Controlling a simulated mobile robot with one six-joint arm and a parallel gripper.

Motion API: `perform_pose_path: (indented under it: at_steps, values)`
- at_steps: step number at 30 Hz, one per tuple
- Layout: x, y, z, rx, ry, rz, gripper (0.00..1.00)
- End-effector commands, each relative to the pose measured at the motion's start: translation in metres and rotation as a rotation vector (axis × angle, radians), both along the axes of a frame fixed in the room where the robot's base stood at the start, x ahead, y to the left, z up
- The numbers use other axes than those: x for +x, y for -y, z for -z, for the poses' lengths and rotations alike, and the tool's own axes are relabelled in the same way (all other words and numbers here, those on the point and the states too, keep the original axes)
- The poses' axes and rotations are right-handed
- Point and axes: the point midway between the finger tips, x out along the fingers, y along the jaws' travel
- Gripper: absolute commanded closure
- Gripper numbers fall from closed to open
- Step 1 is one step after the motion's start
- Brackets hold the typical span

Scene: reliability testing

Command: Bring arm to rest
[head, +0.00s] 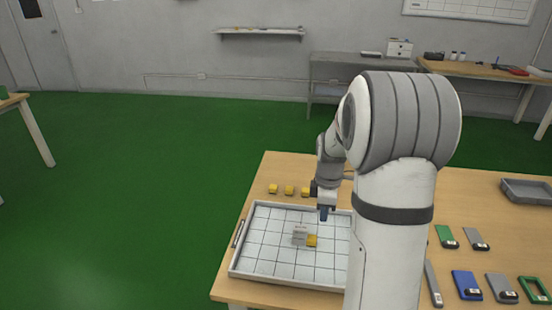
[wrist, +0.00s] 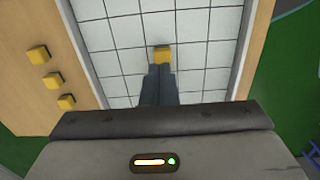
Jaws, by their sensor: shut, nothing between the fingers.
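My arm reaches out over the wooden table in the head view. My gripper (head: 323,214) points down above the far right part of the white gridded tray (head: 262,262). In the wrist view my gripper (wrist: 158,72) has its dark fingers together and nothing shows between them. A yellow block (wrist: 162,54) shows just past the fingertips, on the tray; whether they touch cannot be told.
Several yellow blocks (head: 289,190) stand in a row on the table behind the tray. Green, grey and blue items (head: 467,284) lie on the right of the table. A grey bin (head: 527,191) stands at the far right. Green floor (head: 130,200) is open to the left.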

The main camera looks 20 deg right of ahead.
Motion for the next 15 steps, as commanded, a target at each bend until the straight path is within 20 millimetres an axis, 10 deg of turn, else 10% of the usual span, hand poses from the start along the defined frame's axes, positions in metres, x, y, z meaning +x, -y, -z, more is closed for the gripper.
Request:
perform_pose_path:
  at_steps: [7, 15]
  values:
    - [-0.017, -0.021, -0.027, -0.007, 0.029, 0.112, 1.00]
    - [-0.093, -0.085, -0.092, 0.014, 0.118, 0.550, 1.00]
